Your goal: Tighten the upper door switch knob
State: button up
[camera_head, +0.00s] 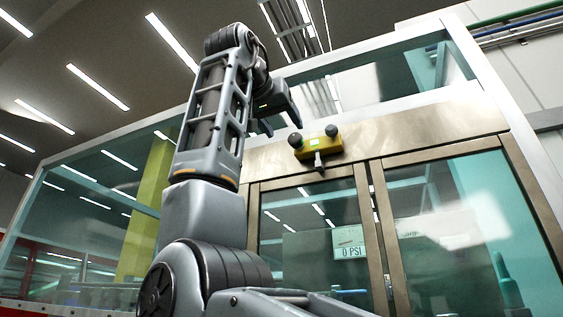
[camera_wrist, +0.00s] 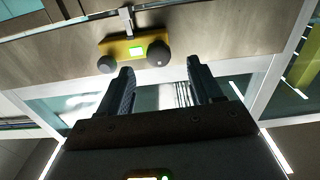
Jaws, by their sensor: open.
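The door switch is a yellow box (camera_head: 318,147) with a lit green patch, mounted on the tan beam above the doors. It has a dark round knob at each end, the left knob (camera_head: 295,140) and the right knob (camera_head: 332,131) in the head view. My gripper (camera_head: 283,126) is open, just left of the box. In the wrist view the yellow box (camera_wrist: 134,47) lies beyond my open gripper (camera_wrist: 160,68). One knob (camera_wrist: 158,54) appears between the fingertip lines; the other knob (camera_wrist: 107,64) is left of the left finger. I see no contact with either knob.
The framed glass doors (camera_head: 315,235) stand below the beam (camera_head: 420,130), with a "0 PSI" sign (camera_head: 350,247) behind the glass. A small bracket (camera_head: 319,162) sticks out under the box. Glass panels extend to the left.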

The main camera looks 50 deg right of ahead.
aim_at(294, 138)
jog(key=shift+p+x, duration=1.1)
jog(key=shift+x, duration=2.75)
jog(key=shift+s+r, duration=0.1)
jog(key=c, duration=1)
jog(key=shift+m, duration=0.3)
